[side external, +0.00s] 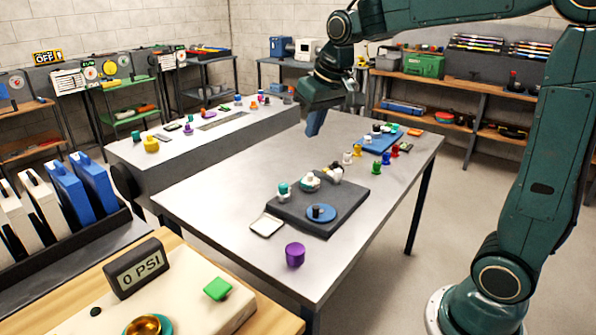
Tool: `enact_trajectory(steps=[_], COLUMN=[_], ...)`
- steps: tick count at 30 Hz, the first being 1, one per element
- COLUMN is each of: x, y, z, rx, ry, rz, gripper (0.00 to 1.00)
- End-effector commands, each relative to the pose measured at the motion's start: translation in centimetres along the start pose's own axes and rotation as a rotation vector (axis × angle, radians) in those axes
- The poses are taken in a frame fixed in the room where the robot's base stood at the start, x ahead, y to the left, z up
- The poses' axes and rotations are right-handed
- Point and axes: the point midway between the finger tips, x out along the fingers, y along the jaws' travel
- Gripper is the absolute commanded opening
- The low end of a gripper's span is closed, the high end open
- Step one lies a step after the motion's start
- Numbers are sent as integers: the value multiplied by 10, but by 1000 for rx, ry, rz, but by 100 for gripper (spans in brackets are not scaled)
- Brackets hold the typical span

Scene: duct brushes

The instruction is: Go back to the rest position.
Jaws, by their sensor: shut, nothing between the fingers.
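My gripper (316,122) hangs from the dark green arm above the far part of the metal table (222,191). No duct brush can be made out clearly at this size.
A dark board (300,226) carries several small parts and a blue disc (321,213). A purple cup (295,254) stands near the front edge. A blue tray (377,143) with coloured pieces lies at the back right. The left middle of the table is clear.

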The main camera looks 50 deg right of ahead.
Motion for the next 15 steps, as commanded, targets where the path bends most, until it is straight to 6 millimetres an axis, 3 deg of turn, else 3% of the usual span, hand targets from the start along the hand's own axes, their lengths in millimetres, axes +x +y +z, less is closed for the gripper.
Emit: enact_trajectory(steps=[6,15], x=[-29,-51], y=[-7,-10], z=[47,114], rx=[-52,-120], ry=[33,74], rz=[-19,-44], gripper=[0,0])
